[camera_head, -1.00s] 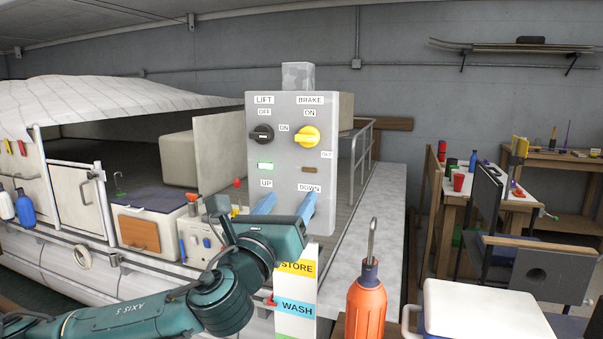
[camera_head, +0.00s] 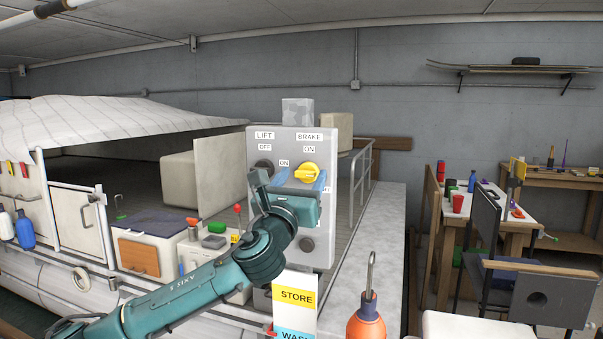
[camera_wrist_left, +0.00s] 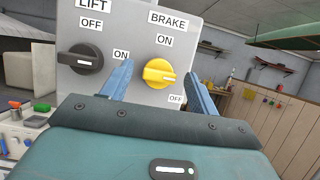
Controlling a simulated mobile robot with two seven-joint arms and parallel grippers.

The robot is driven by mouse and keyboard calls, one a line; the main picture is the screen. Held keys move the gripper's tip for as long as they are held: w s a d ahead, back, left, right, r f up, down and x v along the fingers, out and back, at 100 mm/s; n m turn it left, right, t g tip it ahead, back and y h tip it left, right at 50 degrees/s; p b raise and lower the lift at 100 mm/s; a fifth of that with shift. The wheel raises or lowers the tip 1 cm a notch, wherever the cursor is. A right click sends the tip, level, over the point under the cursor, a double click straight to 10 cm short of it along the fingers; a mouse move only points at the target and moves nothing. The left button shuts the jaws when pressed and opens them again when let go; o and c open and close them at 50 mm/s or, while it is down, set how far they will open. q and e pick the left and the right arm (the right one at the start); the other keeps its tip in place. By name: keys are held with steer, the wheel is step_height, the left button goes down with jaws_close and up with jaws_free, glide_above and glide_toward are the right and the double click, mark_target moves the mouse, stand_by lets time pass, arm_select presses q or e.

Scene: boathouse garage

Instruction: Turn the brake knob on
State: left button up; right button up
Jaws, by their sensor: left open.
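The yellow brake knob (camera_head: 307,173) is on the right half of a grey control panel (camera_head: 322,250), under the labels BRAKE and ON. In the left wrist view the brake knob (camera_wrist_left: 159,73) shows between my fingers, its grip ridge lying roughly level, with an OFF label at its lower right. My left gripper (camera_head: 301,178) is open, its blue fingers pointing at the panel on either side of the knob. In the wrist view the gripper (camera_wrist_left: 158,80) does not appear closed on it. My right gripper is not in view.
A black lift knob (camera_wrist_left: 80,59) is left of the brake knob on the same panel. A covered boat (camera_head: 100,120) fills the left.

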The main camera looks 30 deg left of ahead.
arm_select(q)
steer(key=shift+w+r, duration=0.1)
steer(key=shift+w, duration=0.15)
steer(key=c, duration=1)
steer(key=shift+o, duration=0.2)
